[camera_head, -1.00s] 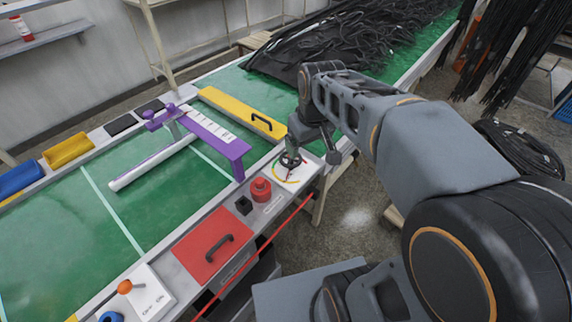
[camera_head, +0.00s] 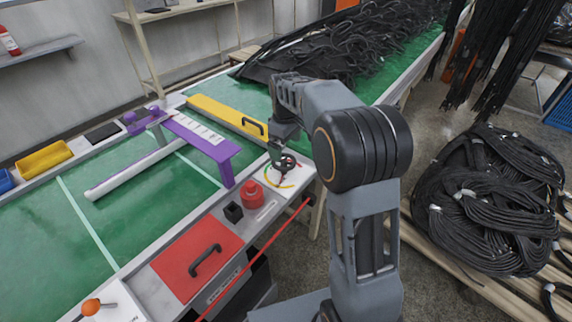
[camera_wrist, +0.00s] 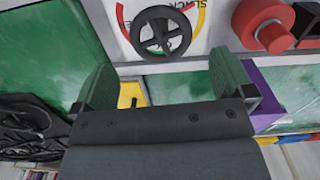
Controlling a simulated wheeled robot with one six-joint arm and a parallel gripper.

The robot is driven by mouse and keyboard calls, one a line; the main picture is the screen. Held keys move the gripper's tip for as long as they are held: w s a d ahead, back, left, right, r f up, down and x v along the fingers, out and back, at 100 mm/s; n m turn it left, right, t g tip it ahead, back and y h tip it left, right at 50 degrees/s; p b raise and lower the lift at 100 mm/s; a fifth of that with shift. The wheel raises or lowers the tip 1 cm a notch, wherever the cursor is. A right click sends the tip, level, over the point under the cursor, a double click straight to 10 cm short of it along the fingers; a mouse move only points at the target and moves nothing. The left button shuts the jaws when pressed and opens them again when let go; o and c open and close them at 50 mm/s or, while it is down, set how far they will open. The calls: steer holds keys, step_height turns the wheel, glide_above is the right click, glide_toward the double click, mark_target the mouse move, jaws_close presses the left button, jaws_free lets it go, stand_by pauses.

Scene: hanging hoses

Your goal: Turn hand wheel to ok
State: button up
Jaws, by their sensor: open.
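The hand wheel (camera_head: 288,164) is small, black and spoked. It sits on a white dial plate with a coloured arc at the right end of the bench's front edge. In the wrist view the wheel (camera_wrist: 160,13) is at the top centre, with red and yellow parts of the arc and upside-down lettering around it. My gripper (camera_wrist: 161,64) is open and empty, one green-grey finger on each side below the wheel in that view. The wheel is beyond the fingertips, not between them. In the head view my gripper (camera_head: 277,154) is close beside the wheel. I cannot read the wheel's setting.
A red knob (camera_head: 252,194) and a small black block (camera_head: 233,212) stand just left of the dial. A purple bracket (camera_head: 208,146) and a yellow cover with a handle (camera_head: 226,116) are behind. Black hoses (camera_head: 340,45) heap at the back; coils (camera_head: 480,200) lie right.

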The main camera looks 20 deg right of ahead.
mark_target(286, 161)
step_height(286, 161, down, 8)
steer(key=shift+r+b, duration=0.25)
steer(key=shift+b, duration=0.3)
steer(key=c, duration=0.7)
